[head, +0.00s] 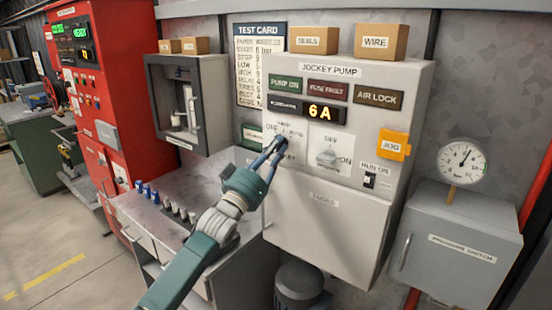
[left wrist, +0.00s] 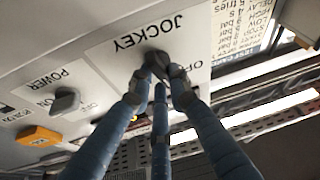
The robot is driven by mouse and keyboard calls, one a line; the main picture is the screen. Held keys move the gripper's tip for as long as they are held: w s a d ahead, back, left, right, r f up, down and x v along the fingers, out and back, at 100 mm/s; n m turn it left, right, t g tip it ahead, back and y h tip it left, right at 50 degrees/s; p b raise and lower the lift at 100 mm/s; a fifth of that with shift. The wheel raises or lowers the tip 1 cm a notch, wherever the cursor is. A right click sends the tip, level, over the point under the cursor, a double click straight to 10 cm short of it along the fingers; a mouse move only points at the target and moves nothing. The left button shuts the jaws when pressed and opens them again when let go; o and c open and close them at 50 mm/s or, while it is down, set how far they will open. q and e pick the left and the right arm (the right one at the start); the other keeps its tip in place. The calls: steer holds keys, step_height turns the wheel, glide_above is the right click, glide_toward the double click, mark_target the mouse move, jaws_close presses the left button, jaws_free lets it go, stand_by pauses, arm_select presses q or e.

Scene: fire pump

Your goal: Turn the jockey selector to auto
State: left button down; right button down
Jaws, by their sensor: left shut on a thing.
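The jockey selector is a dark round knob on a white label plate on the grey jockey pump panel (head: 340,86). It is mostly hidden by my fingers in the head view and shows as a dark knob (left wrist: 156,59) in the left wrist view. My left gripper (head: 280,142) is shut on it, and its blue fingers (left wrist: 160,73) close around it. Small position words surround the knob, but the gripper covers part of them. I cannot tell which way the knob points. My right gripper is in neither view.
Right of the selector is a grey power switch (head: 327,155), then an orange jog button (head: 394,146) and a small run-on switch (head: 369,181). An amber display (head: 318,111) above reads 6A. A grey bench (head: 150,208) is below left.

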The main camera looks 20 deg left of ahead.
arm_select(q)
steer(key=shift+w+a+m+g+h, duration=0.1)
steer(key=shift+m+g+h, duration=0.9)
steer(key=shift+m, duration=1.9)
steer(key=shift+s+a+m+g+h, duration=0.1)
steer(key=shift+m+g+h, duration=0.85)
steer(key=shift+m, duration=1.95)
steer(key=shift+w+m+g+h, duration=0.1)
steer(key=shift+m+g+h, duration=0.35)
steer(key=shift+m+h, duration=1.75)
steer(key=shift+m+y, duration=0.65)
steer(key=shift+m, duration=0.25)
steer(key=c, duration=1.6)
jaws_free()
steer(key=shift+c, duration=0.2)
steer(key=shift+f, duration=0.1)
